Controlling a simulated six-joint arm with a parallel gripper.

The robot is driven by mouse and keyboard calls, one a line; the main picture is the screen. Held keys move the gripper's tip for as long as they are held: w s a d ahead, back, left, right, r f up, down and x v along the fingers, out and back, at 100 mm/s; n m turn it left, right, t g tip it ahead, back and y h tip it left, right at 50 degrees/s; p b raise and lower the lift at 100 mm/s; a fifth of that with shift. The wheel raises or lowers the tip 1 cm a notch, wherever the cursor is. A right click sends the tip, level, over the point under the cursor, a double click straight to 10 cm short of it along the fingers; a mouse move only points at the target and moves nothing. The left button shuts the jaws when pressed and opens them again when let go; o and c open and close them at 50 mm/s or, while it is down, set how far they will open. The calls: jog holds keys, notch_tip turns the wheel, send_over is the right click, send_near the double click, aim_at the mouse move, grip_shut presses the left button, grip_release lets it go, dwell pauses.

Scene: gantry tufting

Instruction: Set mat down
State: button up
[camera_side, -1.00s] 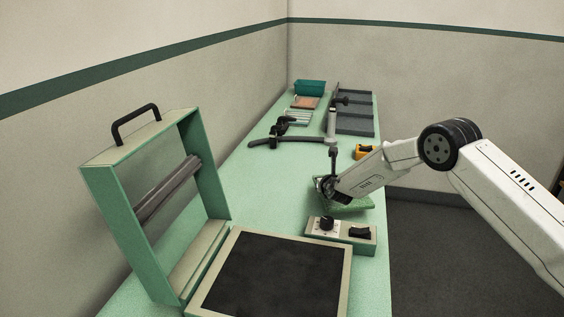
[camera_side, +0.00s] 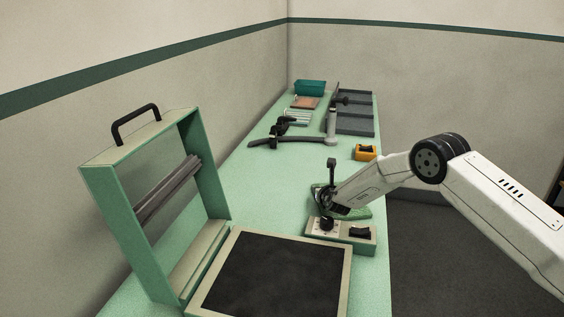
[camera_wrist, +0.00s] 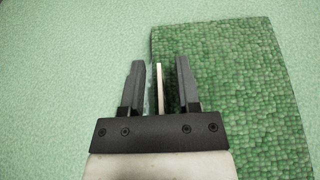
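The mat is a flat panel with a green, pebbled top. In the wrist view the mat (camera_wrist: 235,85) fills the right side, with its left edge beside and under the fingers. A thin cream upright strip (camera_wrist: 160,85) stands between the fingers of my gripper (camera_wrist: 160,80). Gaps show on both sides of the strip, so the gripper looks open around it. In the side view the mat (camera_side: 362,211) lies low over the bench behind the control box, partly hidden by my arm and the box. Any small gap beneath it cannot be told.
The control box (camera_side: 342,232) with a knob stands just in front of the mat. The open-lidded press has a dark plate (camera_side: 275,275) in front. An orange block (camera_side: 366,152), grey trays (camera_side: 355,124) and a teal bin (camera_side: 310,87) are farther back. Bench (camera_side: 250,190) to the left is clear.

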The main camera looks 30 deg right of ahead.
jog(key=shift+r, duration=0.2)
jog(key=shift+s+a+r, duration=0.2)
jog(key=shift+s, duration=0.25)
jog(key=shift+v, duration=5.5)
